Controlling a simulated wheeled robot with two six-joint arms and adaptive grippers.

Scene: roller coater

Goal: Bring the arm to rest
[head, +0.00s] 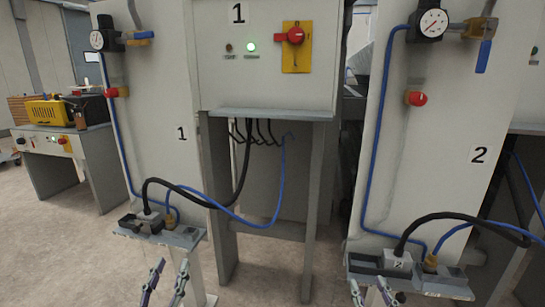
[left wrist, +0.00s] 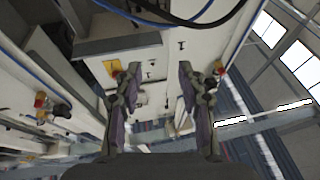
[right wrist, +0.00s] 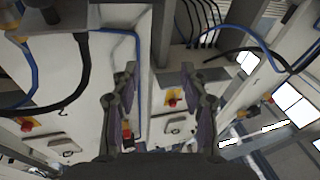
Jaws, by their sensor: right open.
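My left gripper (head: 168,269) is at the bottom of the head view, in front of the left shelf with the plugs. Its two fingers are spread with nothing between them, as the left wrist view (left wrist: 159,78) also shows. My right gripper (head: 370,287) is at the bottom edge of the head view, in front of the right shelf. Its fingers are apart and empty, as in the right wrist view (right wrist: 159,78). Both grippers point upward in the head view. Neither visibly holds anything.
The left shelf (head: 190,238) and right shelf (head: 440,285) carry connectors with black and blue cables looping above them. Panel 1 (head: 160,95) and panel 2 (head: 455,110) stand behind. A control box (head: 215,70) with a red switch (head: 295,35) and green light is between them. Floor is clear at left.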

